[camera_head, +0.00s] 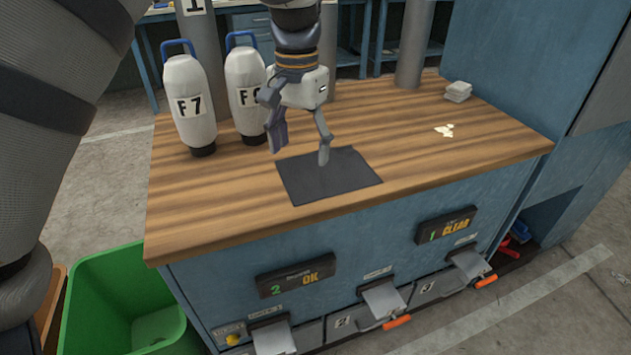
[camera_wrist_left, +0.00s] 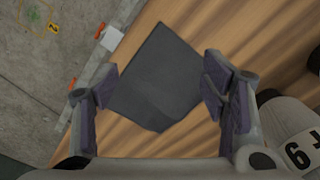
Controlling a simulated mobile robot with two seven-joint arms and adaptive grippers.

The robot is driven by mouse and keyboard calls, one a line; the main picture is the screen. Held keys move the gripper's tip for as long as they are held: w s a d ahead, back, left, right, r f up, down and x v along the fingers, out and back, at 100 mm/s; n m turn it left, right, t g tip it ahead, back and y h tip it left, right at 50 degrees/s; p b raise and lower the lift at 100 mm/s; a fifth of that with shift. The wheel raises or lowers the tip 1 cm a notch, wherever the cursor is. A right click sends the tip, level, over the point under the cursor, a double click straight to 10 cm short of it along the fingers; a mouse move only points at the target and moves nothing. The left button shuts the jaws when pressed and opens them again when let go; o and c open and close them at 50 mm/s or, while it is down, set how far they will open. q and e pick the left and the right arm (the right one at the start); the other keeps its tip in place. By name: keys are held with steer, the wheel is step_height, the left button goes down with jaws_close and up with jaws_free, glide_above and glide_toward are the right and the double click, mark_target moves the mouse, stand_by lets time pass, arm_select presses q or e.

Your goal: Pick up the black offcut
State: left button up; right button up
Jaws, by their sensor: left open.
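The black offcut (camera_head: 333,186) is a flat dark square sheet lying on the wooden bench top near its front edge. In the left wrist view the offcut (camera_wrist_left: 157,77) lies between and beyond the two fingers, with its whole outline nearly clear. My left gripper (camera_head: 299,157) points down over the back part of the offcut, with its fingers wide apart and nothing between them. In the left wrist view the gripper (camera_wrist_left: 160,92) is open too. I cannot tell exactly how high the fingertips are above the sheet. My right gripper is not in view.
Pale scraps (camera_head: 444,131) and a small stack (camera_head: 458,91) lie on the right of the bench (camera_head: 420,150). A green bin (camera_head: 90,290) stands at lower left.

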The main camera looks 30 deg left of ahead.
mark_target(300, 201)
arm_select(q)
steer(key=f, duration=0.2)
steer(key=f+b, duration=0.1)
steer(key=f, duration=0.2)
steer(key=s+f+b, duration=0.1)
steer(key=f, duration=0.2)
steer(key=shift+f, duration=0.9)
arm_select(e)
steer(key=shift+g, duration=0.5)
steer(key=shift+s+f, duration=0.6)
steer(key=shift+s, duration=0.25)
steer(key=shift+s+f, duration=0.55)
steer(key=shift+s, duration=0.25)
arm_select(q)
steer(key=shift+f, duration=0.15)
steer(key=shift+f, duration=0.1)
steer(key=shift+c, duration=0.3)
